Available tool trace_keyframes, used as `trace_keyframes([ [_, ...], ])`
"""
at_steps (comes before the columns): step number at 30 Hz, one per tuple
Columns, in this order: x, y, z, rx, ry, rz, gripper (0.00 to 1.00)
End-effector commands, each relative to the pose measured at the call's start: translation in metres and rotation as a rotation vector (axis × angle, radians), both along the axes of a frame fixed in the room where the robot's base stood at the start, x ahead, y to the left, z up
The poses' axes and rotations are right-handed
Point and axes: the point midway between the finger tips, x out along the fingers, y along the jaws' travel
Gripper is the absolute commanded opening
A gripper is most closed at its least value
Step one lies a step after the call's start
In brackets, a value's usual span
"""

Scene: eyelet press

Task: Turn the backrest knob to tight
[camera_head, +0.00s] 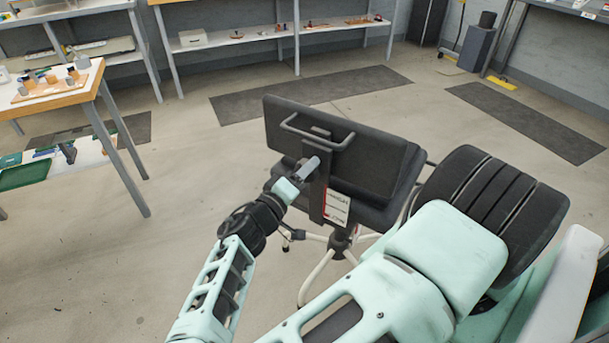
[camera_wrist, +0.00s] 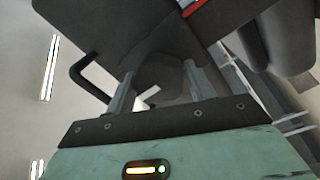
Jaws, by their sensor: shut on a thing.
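The chair's dark backrest (camera_head: 370,155) faces me in the head view, with a bar handle near its top and a black upright bracket down its middle. My gripper (camera_head: 307,167) is at that bracket, below the handle. In the wrist view, the two grey fingers of my gripper (camera_wrist: 158,84) stand on either side of a dark, blocky knob (camera_wrist: 160,70) and are shut on it. In the head view the knob is hidden by my gripper. A white label with a red strip (camera_head: 337,207) hangs on the bracket; its text is too small to read.
The chair stands on pale curved legs on open concrete floor. A wooden-topped table (camera_head: 62,92) with small parts is at the left. Shelving (camera_head: 240,38) runs along the back wall. Dark mats (camera_head: 310,94) lie behind the chair. My own body fills the lower right.

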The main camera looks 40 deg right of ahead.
Motion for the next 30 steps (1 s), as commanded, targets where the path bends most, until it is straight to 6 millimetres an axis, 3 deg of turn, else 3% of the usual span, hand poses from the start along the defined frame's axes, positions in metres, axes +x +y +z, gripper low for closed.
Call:
trace_keyframes([
  [14, -0.0003, 0.0004, -0.0005, 0.005, -0.014, 0.000, 0.31],
  [15, -0.0003, 0.0004, -0.0005, 0.005, -0.014, 0.000, 0.62],
  [17, -0.0003, 0.0003, -0.0003, 0.005, -0.013, 0.000, 0.75],
  [30, 0.0028, -0.0012, -0.0014, 0.004, -0.012, -0.004, 0.75],
])
